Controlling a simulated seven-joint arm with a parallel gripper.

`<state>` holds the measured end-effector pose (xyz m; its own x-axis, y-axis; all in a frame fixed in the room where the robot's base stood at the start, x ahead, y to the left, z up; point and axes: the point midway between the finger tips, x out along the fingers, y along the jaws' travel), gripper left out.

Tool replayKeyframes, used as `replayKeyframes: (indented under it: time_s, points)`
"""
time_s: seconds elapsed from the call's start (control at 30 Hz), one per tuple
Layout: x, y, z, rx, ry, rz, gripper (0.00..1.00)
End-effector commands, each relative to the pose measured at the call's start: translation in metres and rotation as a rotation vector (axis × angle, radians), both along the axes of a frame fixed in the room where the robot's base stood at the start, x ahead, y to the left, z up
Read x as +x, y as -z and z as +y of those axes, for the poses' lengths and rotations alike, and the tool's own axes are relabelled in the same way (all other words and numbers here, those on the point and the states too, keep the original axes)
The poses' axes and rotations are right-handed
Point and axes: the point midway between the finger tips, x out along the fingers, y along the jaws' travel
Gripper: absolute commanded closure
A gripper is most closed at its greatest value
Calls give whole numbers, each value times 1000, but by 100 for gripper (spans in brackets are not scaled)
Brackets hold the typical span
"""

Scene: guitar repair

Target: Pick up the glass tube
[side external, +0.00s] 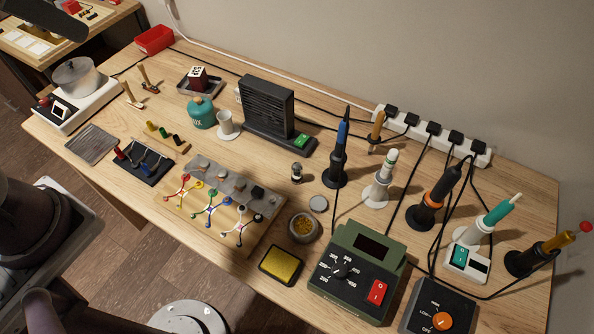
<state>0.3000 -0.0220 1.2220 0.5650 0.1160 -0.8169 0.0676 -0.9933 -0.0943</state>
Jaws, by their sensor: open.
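A small upright piece (297,172) with a clear-looking body and dark parts stands on the wooden workbench near the middle. It is the likeliest glass tube, but it is too small to be sure. It stands apart from its neighbours, with bare wood around it. My gripper's fingers do not show in this view. Dark parts at the left edge and the top left corner look like my arm, and nothing of mine is near the small piece.
Right of the piece stands a blue-handled iron (341,150) in its holder. A black fan unit (268,108) is behind left. In front are a round lid (318,204), a tin (304,226) and a green station (357,272). A clip board (215,205) lies left.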

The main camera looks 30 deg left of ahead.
Motion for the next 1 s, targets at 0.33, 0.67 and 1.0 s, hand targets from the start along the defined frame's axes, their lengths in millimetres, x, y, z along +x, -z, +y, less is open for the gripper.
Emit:
replayKeyframes:
  time_s: [0.33,0.67,1.0]
  points:
    - [185,-75,9,246,164,-539,51]
    - [244,-34,-138,-113,923,-667,51]
    - [191,106,-175,-426,1238,-448,51]
